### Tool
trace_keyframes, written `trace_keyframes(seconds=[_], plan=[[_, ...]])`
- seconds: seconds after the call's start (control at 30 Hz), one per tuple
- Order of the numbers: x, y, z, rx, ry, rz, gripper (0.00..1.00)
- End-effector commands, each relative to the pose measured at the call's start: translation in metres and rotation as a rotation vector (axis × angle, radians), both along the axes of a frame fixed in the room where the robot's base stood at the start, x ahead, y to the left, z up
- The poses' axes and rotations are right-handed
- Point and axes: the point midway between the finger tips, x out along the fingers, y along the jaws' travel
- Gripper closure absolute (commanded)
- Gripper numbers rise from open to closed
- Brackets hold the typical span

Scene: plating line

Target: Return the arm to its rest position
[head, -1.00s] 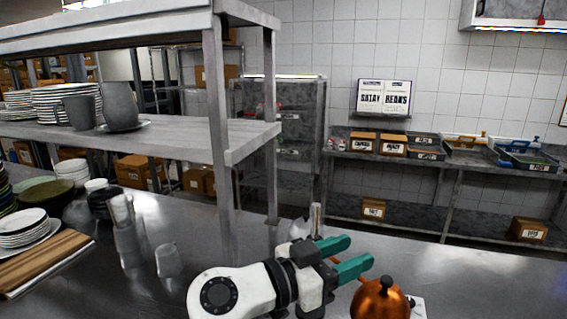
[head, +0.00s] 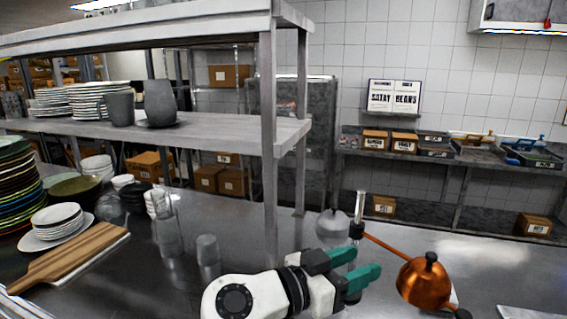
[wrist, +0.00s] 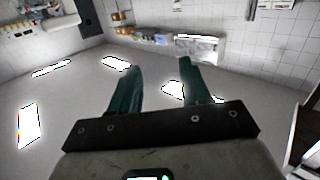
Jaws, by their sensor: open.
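My gripper (head: 358,268) has green fingers and is at the end of my white and black arm, above the steel counter in the head view. The fingers point right and are apart, with nothing between them. The wrist view shows the same two green fingers (wrist: 155,88) spread wide and empty, with open floor and a tiled wall beyond. A copper pot with a long handle (head: 425,284) stands on the counter just right of the fingers, apart from them in the picture.
A steel shelf (head: 215,132) with stacked plates and grey cups stands over the counter (head: 130,270) at left. Clear glasses (head: 167,225), a wooden board (head: 75,255) and plate stacks (head: 18,190) crowd the left. A wall bench (head: 460,155) with boxes and trays is behind.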

Motion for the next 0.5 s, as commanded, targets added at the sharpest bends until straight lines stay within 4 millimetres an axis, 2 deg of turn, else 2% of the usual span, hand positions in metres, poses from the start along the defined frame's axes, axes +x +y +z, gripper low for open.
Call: trace_keyframes(seconds=[0.27,0.37,0.5], plan=[[-0.006,-0.039,-0.049,0.075,0.168,0.032,0.53],[-0.011,-0.057,-0.075,0.116,0.252,0.057,0.53],[-0.026,-0.087,-0.119,0.192,0.397,0.113,0.53]])
